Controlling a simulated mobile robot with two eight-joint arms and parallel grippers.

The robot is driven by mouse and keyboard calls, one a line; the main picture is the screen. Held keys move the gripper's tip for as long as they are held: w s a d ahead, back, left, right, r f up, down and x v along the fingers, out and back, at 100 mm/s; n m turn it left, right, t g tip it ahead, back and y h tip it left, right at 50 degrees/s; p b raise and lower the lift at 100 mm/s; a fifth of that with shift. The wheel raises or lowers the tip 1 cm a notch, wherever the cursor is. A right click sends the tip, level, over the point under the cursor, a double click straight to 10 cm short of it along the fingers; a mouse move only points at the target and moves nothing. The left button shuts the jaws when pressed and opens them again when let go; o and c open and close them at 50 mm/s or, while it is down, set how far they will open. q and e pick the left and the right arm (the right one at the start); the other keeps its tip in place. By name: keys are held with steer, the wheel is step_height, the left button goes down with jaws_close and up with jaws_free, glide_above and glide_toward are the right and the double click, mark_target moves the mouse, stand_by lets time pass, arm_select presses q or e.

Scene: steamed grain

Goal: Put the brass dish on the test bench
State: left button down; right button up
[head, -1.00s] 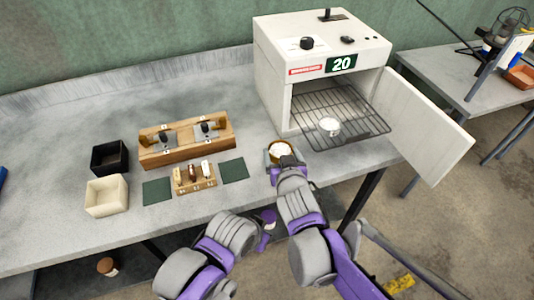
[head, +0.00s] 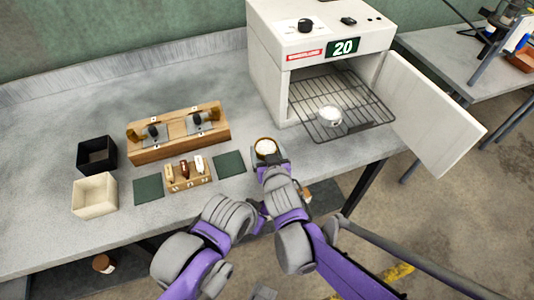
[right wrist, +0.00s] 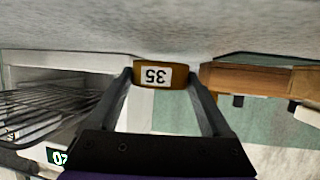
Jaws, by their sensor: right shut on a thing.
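The brass dish (head: 266,147) holds white grain and is at the front edge of the test bench (head: 85,235), left of the oven. My right gripper (head: 269,157) is shut on it.
An oven (head: 265,90) marked 20 stands with its door (head: 435,115) open to the right and a dish (head: 329,116) on its wire rack. To the left are a wooden block (head: 180,140), a small rack (head: 188,175), green pads (head: 229,163) and two boxes (head: 96,195).

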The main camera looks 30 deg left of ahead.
arm_select(q)
steer(key=shift+f, duration=0.1)
arm_select(e)
steer(key=shift+f, duration=0.6)
steer(key=shift+f, duration=0.1)
steer(key=o, duration=1.2)
arm_select(q)
steer(key=shift+f, duration=0.1)
